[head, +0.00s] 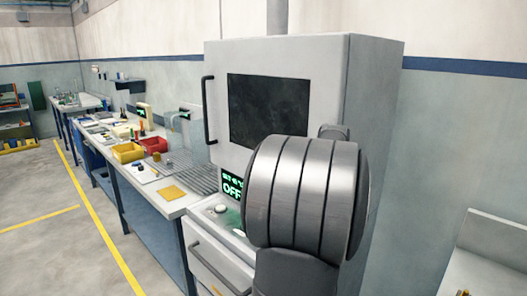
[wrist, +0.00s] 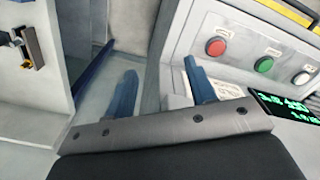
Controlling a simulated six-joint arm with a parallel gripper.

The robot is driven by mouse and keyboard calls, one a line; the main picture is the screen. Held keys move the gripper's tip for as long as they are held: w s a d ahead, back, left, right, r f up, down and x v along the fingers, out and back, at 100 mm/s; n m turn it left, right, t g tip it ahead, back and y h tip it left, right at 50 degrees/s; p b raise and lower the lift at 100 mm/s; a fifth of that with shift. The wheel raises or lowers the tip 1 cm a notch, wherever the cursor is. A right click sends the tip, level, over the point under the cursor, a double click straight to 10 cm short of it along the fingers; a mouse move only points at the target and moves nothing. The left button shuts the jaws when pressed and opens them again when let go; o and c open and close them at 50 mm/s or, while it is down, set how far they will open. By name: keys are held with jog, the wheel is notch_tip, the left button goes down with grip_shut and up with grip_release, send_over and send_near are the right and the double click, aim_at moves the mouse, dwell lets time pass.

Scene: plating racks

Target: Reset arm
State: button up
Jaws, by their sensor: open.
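My gripper (wrist: 162,92) shows in the wrist view with its two blue fingers spread well apart and nothing between them. It is beside a light panel with a red button (wrist: 217,47), a green button (wrist: 264,64) and a white button (wrist: 301,78). A black display with green text (wrist: 285,106) sits at the right below the buttons. In the head view a large grey ribbed part of my arm stands in front of the cabinet, and my gripper is not visible there.
A grey cabinet with a dark window (head: 268,110) and a black handle (head: 208,110) stands ahead. Its display (head: 232,188) reads OFF. A long workbench (head: 150,205) runs left with a yellow bin (head: 127,153) and a red bin (head: 154,145). The floor at left is clear.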

jog(key=shift+w+a, duration=0.25)
jog(key=shift+a, duration=0.6)
